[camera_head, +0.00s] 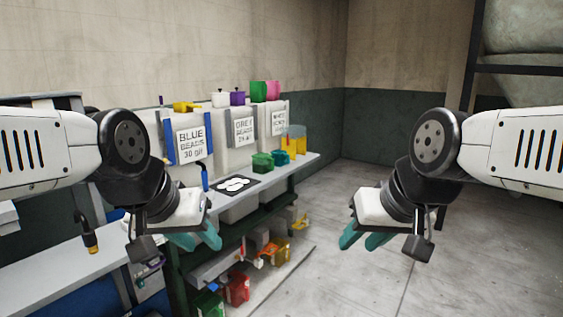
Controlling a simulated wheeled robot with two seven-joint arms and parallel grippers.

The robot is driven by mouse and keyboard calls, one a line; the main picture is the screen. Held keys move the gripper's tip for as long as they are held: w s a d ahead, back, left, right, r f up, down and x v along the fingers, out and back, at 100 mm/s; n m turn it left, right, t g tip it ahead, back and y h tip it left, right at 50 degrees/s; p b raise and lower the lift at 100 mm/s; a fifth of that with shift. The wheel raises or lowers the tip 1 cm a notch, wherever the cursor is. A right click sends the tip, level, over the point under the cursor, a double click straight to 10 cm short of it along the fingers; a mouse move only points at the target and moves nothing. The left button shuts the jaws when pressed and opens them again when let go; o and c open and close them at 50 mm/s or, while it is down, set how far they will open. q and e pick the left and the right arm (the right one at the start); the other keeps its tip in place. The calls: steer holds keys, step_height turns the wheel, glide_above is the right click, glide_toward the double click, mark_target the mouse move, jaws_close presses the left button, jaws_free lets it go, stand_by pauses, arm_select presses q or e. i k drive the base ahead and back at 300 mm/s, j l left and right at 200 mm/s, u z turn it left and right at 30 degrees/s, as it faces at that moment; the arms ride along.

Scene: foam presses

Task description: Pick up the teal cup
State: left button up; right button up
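The teal cup (281,158) is small and stands near the far end of the grey counter, just right of a green cup (262,161). My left gripper (196,239) has teal fingers that are apart with nothing between them. It hangs in front of the counter, nearer to me than the cup and lower left of it in the picture. My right gripper (362,239) is also open and empty, over the bare floor to the right of the counter. Neither gripper touches the cup.
A yellow see-through container (295,139) stands behind the teal cup. A black mat (256,181) with white discs lies nearer on the counter (214,197). Labelled bins (192,143) line the back. The floor (340,200) at right is clear.

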mark_target(280, 157)
steer(key=i+l+u, duration=0.3)
steer(key=i, duration=0.55)
steer(key=i+l+u, duration=0.25)
steer(key=i+l, duration=0.4)
steer(key=i+l+u, duration=0.3)
steer(key=i+l, duration=0.45)
steer(key=i+l+u, duration=0.3)
steer(key=i+l, duration=0.4)
steer(key=l, duration=0.2)
